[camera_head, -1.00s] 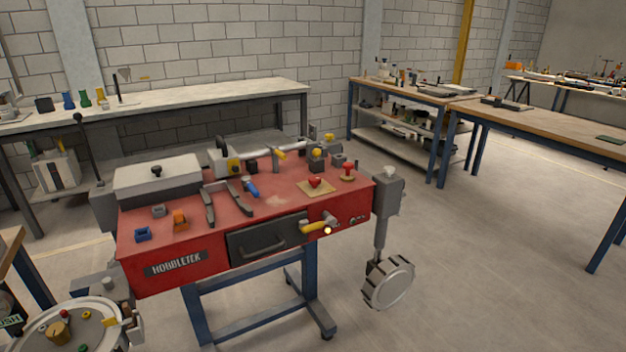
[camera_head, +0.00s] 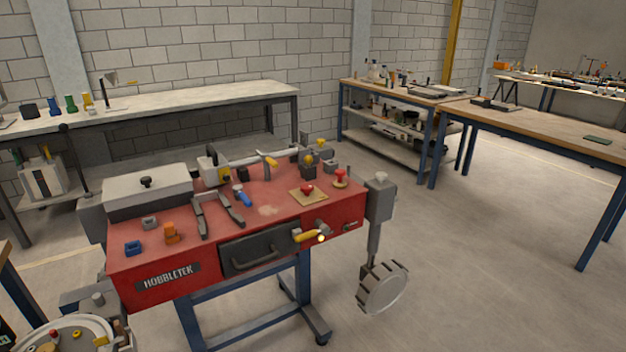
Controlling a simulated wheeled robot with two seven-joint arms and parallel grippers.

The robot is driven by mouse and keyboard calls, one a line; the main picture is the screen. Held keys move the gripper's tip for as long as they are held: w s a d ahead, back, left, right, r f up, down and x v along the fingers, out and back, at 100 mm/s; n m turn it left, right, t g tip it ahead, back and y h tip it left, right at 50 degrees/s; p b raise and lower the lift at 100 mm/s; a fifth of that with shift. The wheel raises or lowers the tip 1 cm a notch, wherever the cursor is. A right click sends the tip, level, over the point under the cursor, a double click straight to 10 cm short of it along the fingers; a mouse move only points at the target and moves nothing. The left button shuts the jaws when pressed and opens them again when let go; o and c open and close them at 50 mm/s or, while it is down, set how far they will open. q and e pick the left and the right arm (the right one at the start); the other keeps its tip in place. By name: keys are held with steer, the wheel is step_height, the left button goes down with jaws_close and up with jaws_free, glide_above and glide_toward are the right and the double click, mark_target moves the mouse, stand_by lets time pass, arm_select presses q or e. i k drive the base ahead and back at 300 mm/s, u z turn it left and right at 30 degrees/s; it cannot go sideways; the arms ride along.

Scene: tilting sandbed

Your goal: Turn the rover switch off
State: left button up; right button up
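A red workbench (camera_head: 285,222) marked HOBBLETEK stands in front of me. I cannot tell which part is the rover switch. On its front a yellow-handled lever (camera_head: 306,236) sits beside a small glowing light (camera_head: 321,238). A red heart-shaped piece (camera_head: 307,189) lies on a tan plate, and a red knob (camera_head: 340,176) stands near the right rear corner. Neither of my grippers is in view.
A round grey-rimmed station (camera_head: 68,338) with small coloured parts is cut off at the lower left. A toothed grey wheel (camera_head: 383,288) hangs at the workbench's right side. Floor (camera_head: 480,290) is clear to the right. Long benches stand behind.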

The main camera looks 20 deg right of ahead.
mark_target(306, 189)
steer(key=z, duration=0.45)
steer(key=i, duration=1.8)
steer(key=u, duration=0.15)
